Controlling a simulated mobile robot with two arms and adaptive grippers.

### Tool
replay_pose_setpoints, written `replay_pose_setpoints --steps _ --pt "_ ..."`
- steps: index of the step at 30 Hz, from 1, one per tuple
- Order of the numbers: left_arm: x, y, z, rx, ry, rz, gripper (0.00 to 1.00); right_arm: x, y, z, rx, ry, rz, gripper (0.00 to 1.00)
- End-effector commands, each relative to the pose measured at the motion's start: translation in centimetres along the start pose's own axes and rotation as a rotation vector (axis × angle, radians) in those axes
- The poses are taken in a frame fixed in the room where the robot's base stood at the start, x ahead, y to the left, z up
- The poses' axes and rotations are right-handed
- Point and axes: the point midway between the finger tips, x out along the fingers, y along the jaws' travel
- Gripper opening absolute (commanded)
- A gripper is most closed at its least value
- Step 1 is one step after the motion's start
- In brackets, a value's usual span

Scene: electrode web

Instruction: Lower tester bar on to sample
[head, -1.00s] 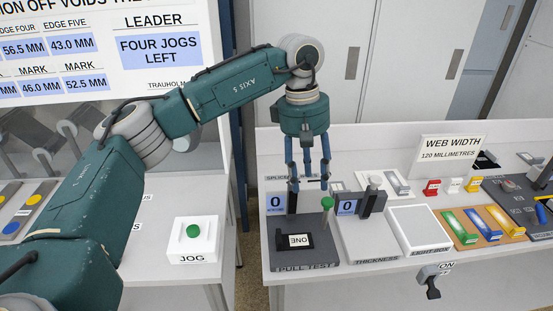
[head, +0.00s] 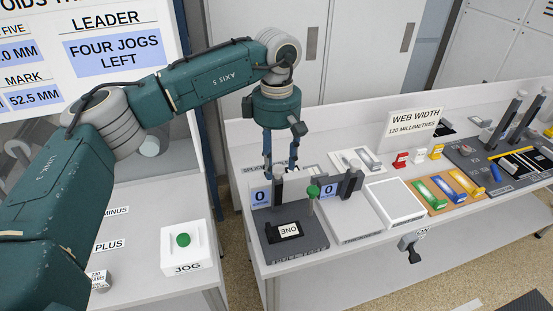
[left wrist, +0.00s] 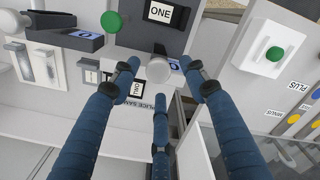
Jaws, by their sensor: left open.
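The pull tester is a dark grey base (head: 268,248) on the bench. A black sample (head: 288,230) with a white ONE label lies on it. A post with a pale round top (head: 278,183) stands at its back, and a green knob (head: 313,192) stands on a stem at its right. Which part is the bar, I cannot tell. My left gripper (head: 280,168) is open and empty, pointing down behind the base near the pale top. In the left wrist view its three fingers spread around the pale top (left wrist: 158,68); contact is unclear. The right gripper is not seen.
A thickness gauge (head: 352,220) and white light box (head: 395,204) stand to the right, then coloured clips. A JOG box (head: 185,255) with a green button is on the left table. A gap separates the two tables.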

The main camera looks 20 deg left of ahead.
Motion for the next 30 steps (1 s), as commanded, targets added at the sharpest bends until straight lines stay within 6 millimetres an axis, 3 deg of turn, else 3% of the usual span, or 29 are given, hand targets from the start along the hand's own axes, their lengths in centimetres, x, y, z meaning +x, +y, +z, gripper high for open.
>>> replay_pose_setpoints --steps 5,12,13,18,20,30 --pt "1.0 0.0 0.1 0.002 -0.001 0.001 0.45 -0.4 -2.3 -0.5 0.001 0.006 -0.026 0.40" --pt "1.2 0.0 0.1 0.001 -0.001 0.001 0.45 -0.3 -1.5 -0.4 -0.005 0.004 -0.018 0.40" --pt "1.2 0.0 0.1 0.001 -0.001 0.001 0.43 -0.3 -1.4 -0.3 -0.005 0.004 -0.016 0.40" --pt "1.1 0.0 0.1 0.001 -0.001 0.001 0.09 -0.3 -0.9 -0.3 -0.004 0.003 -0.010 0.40" --pt "1.1 0.0 0.0 0.001 -0.001 0.001 0.00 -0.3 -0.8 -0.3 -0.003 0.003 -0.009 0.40" --pt "1.3 0.6 0.2 0.003 0.016 0.018 0.00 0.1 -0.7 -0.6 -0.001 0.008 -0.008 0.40"
